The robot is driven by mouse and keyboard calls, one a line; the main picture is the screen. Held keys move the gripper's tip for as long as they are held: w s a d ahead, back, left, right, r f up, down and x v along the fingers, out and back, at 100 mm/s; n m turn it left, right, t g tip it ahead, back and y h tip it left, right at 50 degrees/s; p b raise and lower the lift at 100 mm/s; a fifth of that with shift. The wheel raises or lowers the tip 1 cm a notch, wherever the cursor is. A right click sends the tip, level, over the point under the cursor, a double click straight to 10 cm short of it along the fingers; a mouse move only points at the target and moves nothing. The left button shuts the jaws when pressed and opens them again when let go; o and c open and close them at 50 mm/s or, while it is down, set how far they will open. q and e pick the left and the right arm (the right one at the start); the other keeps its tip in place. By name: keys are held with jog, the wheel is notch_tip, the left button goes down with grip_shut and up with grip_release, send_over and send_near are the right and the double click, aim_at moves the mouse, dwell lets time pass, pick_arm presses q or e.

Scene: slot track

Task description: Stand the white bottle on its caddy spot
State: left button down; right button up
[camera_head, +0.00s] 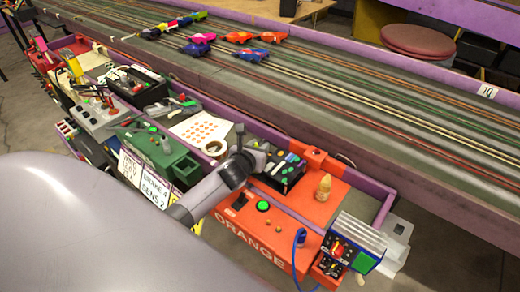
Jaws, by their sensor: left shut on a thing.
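My left gripper (246,150) is over the long bench, left of the orange panel. Its dark fingers are small in view. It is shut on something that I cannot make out. I cannot tell whether this is the white bottle or whether another one is hidden by my gripper. I cannot clearly pick out the caddy spot. My right gripper is not in view.
A black tray of coloured small parts (280,172) lies right beside the gripper. A green box (160,150) and a tape roll (214,148) are to its left. A blue control box (350,248) stands at the near right. The track (350,95) with several toy cars runs behind.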

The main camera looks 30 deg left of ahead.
pick_arm(q)
jog(key=shift+f, duration=0.2)
jog(key=c, duration=0.8)
grip_release()
jog(key=shift+r, duration=0.1)
jog(key=shift+c, duration=0.2)
jog(key=shift+s+r, duration=0.15)
jog(key=shift+r, duration=0.05)
jog(key=p+v, duration=0.2)
jog(key=v, duration=0.9)
jog(key=shift+s+d+r, duration=0.1)
jog(key=shift+s, duration=0.25)
